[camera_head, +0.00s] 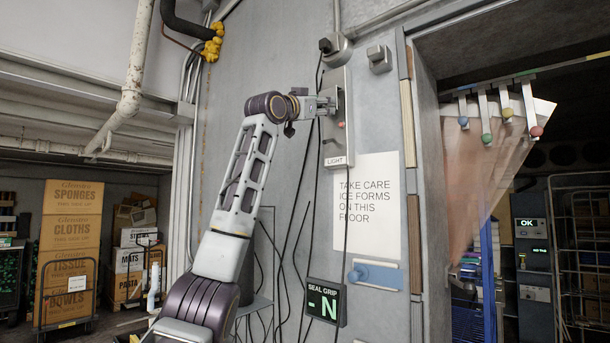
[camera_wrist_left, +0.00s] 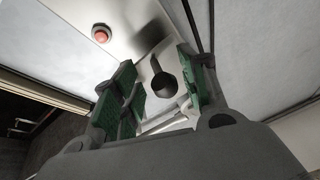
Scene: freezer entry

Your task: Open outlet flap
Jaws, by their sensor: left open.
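My left gripper (camera_head: 329,104) reaches in front of a grey metal panel (camera_head: 336,82) on the wall. The panel carries a red button (camera_head: 341,125) and a LIGHT label (camera_head: 337,161). In the left wrist view the green-padded fingers of my left gripper (camera_wrist_left: 160,88) are apart. A dark rounded piece with a narrow neck (camera_wrist_left: 163,83) shows between them; whether they touch it is unclear. The red button (camera_wrist_left: 101,33) is beyond the fingers. A grey box (camera_head: 379,59) is on the wall to the upper right. I cannot tell which part is the outlet flap. My right gripper is not visible.
A paper sign (camera_head: 366,203) and a SEAL GRIP display (camera_head: 323,303) are on the wall below. Dark cables hang beside the panel. A doorway with a strip curtain (camera_head: 485,165) opens to the right. Stacked boxes (camera_head: 73,230) stand at the far left.

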